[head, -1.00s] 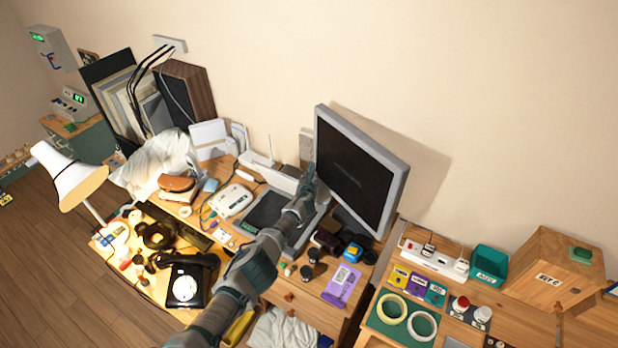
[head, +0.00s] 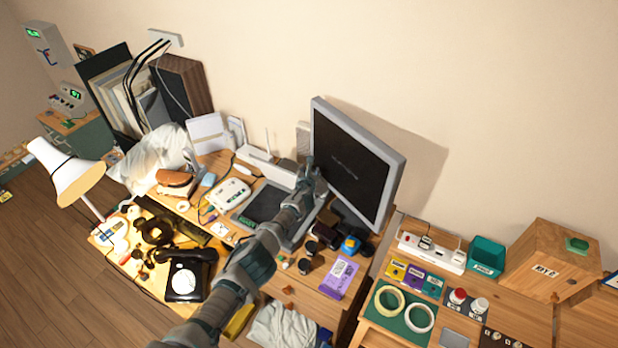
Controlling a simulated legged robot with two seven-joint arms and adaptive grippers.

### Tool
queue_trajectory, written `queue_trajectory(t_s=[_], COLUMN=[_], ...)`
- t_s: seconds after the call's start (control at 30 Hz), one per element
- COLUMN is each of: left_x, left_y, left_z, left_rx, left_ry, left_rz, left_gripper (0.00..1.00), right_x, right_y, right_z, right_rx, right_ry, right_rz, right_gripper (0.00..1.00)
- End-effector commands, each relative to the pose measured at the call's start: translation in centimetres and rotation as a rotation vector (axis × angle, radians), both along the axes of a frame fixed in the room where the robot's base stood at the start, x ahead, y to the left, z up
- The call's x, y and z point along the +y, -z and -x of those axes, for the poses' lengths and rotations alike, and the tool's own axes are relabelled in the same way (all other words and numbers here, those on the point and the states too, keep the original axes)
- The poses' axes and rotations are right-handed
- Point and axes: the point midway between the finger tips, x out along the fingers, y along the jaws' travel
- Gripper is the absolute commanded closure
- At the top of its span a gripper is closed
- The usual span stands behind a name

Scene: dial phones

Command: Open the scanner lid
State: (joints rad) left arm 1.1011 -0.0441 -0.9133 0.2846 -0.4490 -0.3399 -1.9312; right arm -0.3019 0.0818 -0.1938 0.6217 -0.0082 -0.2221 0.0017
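The scanner (head: 262,203) looks like a flat grey device with a dark top panel, lying on the desk left of the monitor. My arm crosses in front of its right side and hides part of it. I cannot tell the lid's position clearly. My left gripper (head: 309,170) is at the scanner's far right corner, close to the monitor's left edge. Its fingers are small and seen from behind, so I cannot tell whether they are open or touching the lid. My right gripper is not in view.
The monitor (head: 352,165) stands close on the right of my gripper. A white device (head: 229,194) lies left of the scanner, and a white router (head: 262,155) stands behind it. A black dial phone (head: 186,277), dark jars and a purple packet (head: 339,277) crowd the desk's front.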

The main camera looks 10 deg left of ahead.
Motion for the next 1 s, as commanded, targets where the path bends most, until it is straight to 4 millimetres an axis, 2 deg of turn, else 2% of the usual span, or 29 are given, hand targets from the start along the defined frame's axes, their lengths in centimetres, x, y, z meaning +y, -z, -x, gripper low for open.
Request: queue_trajectory(t_s=[0.03, 0.2, 0.53, 0.77, 1.0], left_x=[0.5, -0.1, -0.4, -0.8, -1.1], left_y=[1.0, 1.0, -0.9, -1.3, -1.3], left_z=[0.3, 0.8, 2.9, 6.4, 10.9], left_rx=[0.013, 0.013, -0.001, -0.004, -0.003], left_ry=[-0.01, -0.004, -0.003, 0.0, 0.001], left_rz=[0.001, 0.005, -0.006, -0.008, -0.009], left_gripper=[0.52, 0.52, 0.52, 0.52, 0.52], right_x=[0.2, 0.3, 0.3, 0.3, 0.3], right_y=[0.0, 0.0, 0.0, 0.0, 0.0], right_z=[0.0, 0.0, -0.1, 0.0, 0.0], right_rx=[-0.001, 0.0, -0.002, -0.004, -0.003], right_ry=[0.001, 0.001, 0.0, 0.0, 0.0], right_rz=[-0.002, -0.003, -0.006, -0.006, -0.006], right_gripper=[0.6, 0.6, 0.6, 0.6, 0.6])
